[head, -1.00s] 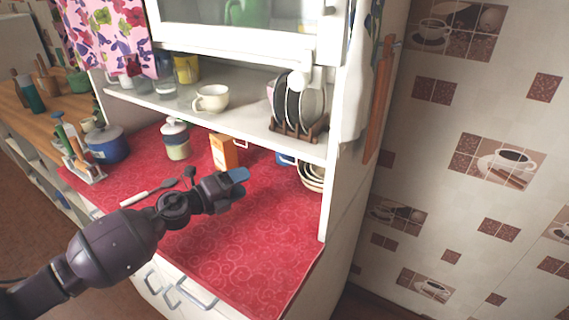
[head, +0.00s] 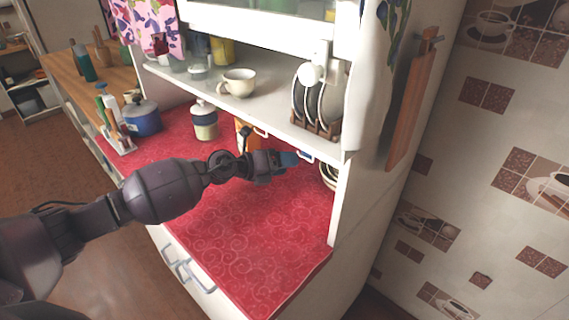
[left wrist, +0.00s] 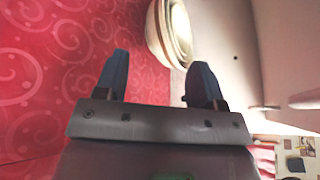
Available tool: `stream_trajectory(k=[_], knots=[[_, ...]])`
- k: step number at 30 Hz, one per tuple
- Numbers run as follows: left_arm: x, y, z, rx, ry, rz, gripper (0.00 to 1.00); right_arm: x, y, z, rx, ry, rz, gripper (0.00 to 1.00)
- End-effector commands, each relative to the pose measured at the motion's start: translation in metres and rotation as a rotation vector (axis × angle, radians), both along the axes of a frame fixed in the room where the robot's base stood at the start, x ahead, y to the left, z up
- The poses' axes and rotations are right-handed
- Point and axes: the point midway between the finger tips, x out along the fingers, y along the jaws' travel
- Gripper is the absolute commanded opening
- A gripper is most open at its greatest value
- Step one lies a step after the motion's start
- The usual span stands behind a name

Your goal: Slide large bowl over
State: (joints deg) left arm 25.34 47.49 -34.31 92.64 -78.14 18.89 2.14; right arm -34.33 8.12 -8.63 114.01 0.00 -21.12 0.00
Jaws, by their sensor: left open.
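The large bowl (head: 329,175) shows in the head view at the right end of the red counter, under the shelf and partly hidden by the cabinet's side panel. In the left wrist view it is the outer cream bowl (left wrist: 156,38), with at least one other bowl nested in it. My left gripper (head: 288,159) is over the counter, to the left of the bowls. In the left wrist view my left gripper (left wrist: 157,82) is open and empty, with the bowls beyond its fingertips and apart from them. My right gripper is not in view.
The cabinet's white side panel (head: 345,205) closes off the counter's right end. The shelf (head: 220,97) hangs above, with a cup (head: 238,82) and a plate rack (head: 316,126). An orange box (head: 241,128) and canister (head: 204,120) stand behind my arm. The front of the red counter (head: 250,235) is clear.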

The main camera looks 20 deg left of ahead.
Motion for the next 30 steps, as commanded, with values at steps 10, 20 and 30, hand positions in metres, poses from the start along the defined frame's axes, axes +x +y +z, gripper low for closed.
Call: stream_trajectory(k=[10, 20, 30], knots=[[0.026, -0.028, -0.009, -0.004, 0.0, 0.0, 0.63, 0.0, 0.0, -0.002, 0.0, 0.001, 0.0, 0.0], [0.059, -0.062, -0.022, -0.003, 0.001, -0.001, 0.63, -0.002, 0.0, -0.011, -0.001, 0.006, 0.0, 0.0], [0.072, -0.076, -0.026, -0.001, 0.0, -0.001, 0.63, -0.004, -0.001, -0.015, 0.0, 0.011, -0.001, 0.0]])
